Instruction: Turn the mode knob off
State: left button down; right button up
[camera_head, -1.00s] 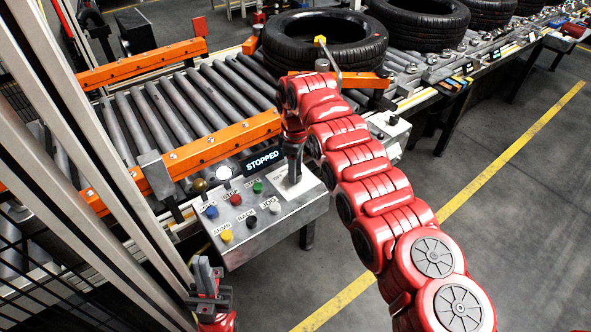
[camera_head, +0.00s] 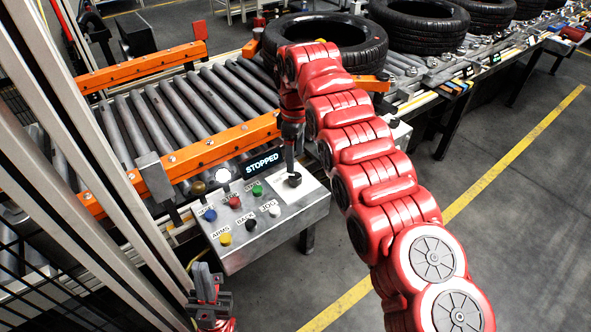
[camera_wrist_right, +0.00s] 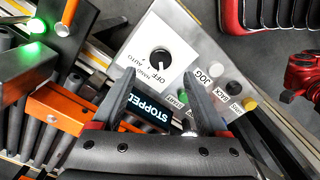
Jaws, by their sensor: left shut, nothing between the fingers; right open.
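The mode knob (camera_head: 294,180) is a round black knob on a white plate at the right end of the grey control panel (camera_head: 268,237). In the right wrist view the knob (camera_wrist_right: 160,60) has a small light mark, and AUTO, OFF and a third label lie on the plate beside it. My right gripper (camera_head: 290,168) is just above the knob. Its open fingers (camera_wrist_right: 160,88) stand apart and empty, with the knob visible beyond them. My left gripper (camera_head: 207,283) is shut and empty, in front of the panel's lower left corner.
The panel carries several coloured buttons, a lit white lamp (camera_head: 223,174) and a display reading STOPPED (camera_head: 264,162). Behind it are conveyor rollers (camera_head: 165,110) with orange guide rails (camera_head: 215,150). A tyre (camera_head: 350,38) lies on the conveyor. Grey floor at right is open.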

aim_at(295, 176)
notch_tip(295, 176, up, 11)
jog(key=p, duration=0.9)
